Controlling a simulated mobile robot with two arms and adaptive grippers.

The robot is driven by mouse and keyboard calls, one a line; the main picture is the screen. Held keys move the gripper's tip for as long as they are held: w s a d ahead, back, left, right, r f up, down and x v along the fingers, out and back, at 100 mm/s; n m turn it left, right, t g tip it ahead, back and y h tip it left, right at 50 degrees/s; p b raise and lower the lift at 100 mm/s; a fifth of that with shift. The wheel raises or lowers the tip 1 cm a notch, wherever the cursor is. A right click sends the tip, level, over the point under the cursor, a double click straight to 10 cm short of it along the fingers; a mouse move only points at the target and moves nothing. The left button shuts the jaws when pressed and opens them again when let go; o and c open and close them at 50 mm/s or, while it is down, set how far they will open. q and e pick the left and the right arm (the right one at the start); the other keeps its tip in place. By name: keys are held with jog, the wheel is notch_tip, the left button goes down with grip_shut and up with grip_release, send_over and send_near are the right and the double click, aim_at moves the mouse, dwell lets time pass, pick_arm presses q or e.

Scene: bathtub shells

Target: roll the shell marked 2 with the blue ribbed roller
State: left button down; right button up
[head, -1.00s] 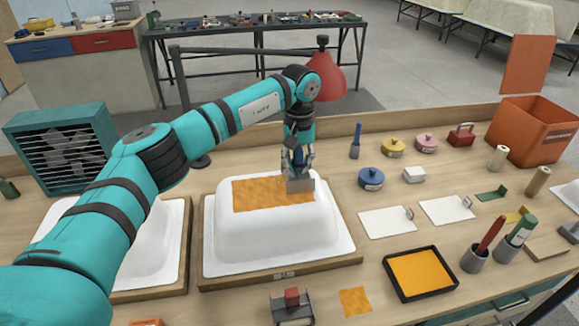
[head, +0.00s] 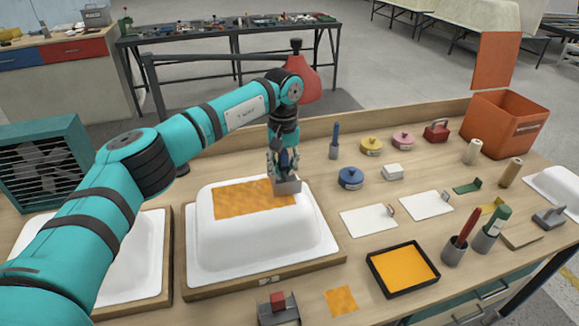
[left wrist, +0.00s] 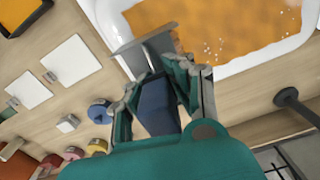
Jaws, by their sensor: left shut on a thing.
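The shell sits upside down on a wooden board, with a small label (head: 269,281) on the front edge, too small to read surely. In the left wrist view the grey head lies over the patch's edge (left wrist: 230,35), and small pale specks show on the patch. My right gripper is not in view.
Another white shell (head: 130,258) stands at left, partly behind my arm. Right of the middle shell are an orange tray (head: 403,270), white cards (head: 368,221), pots (head: 351,178) and tool cups (head: 454,250). A loose orange piece (head: 341,300) lies in front.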

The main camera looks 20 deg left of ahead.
pick_arm(q)
jog(key=shift+s+a+f, duration=0.1)
jog(key=shift+s+a, duration=0.7)
jog(key=shift+a, duration=0.5)
jog(key=shift+s+a+f, duration=0.1)
jog(key=shift+s+a, duration=0.75)
jog(key=shift+a, duration=0.45)
jog(key=shift+s+a, duration=0.8)
jog(key=shift+a, duration=0.5)
jog(key=shift+s+a+r, duration=0.1)
jog(key=shift+s+a, duration=0.75)
jog(key=shift+a, duration=0.55)
jog(key=shift+s+a+f, duration=0.1)
jog(key=shift+s+a, duration=0.8)
jog(key=shift+a, duration=0.55)
jog(key=shift+s+a+r, duration=0.1)
jog(key=shift+s+a, duration=0.75)
jog(key=shift+a, duration=0.55)
jog(key=shift+w+r+p, duration=0.1)
jog(key=shift+r+p, duration=0.4)
jog(key=shift+r, duration=0.1)
jog(key=shift+r+p, duration=1.6)
jog(key=shift+r, duration=0.9)
